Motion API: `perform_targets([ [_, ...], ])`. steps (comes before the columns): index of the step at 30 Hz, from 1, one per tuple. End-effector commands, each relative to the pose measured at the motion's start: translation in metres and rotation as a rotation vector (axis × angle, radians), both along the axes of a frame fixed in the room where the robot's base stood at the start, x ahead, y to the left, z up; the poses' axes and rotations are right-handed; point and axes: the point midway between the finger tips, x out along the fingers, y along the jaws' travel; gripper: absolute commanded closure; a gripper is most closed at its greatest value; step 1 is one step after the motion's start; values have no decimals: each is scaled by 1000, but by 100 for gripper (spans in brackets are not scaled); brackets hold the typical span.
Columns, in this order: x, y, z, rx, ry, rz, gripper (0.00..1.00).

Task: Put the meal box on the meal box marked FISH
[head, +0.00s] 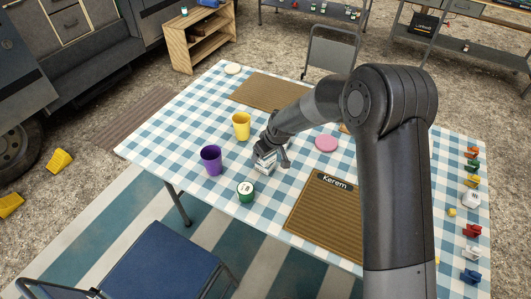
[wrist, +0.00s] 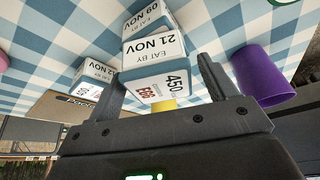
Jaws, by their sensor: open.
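A white meal box with a blue band, reading EAT BY 21 NOV and EGG (wrist: 155,65), lies between the spread fingers of my gripper (wrist: 163,88). A second meal box, reading EAT BY 09 NOV (wrist: 147,18), shows directly beyond it; I cannot tell whether they are stacked or only close together. A third box, reading NOV (wrist: 94,76), is to the left in the wrist view. No FISH marking is legible. In the head view my gripper (head: 270,153) is low over the checked table, around a small white box (head: 264,163); the other boxes are hidden or unclear there.
A purple cup (head: 211,161) and a yellow cup (head: 241,126) stand left of my gripper, a green-sided tin (head: 245,191) in front. A Kerem placemat (head: 325,222) and a pink disc (head: 327,143) are to the right.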

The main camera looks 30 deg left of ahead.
Motion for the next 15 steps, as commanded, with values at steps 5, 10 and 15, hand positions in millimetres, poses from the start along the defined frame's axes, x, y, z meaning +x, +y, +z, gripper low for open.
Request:
perform_targets([
  [5,-2,-10,26,2,-3,-2,22],
  [10,-8,-22,57,2,-3,-2,22],
  [15,-13,-33,85,1,-2,-2,22],
])
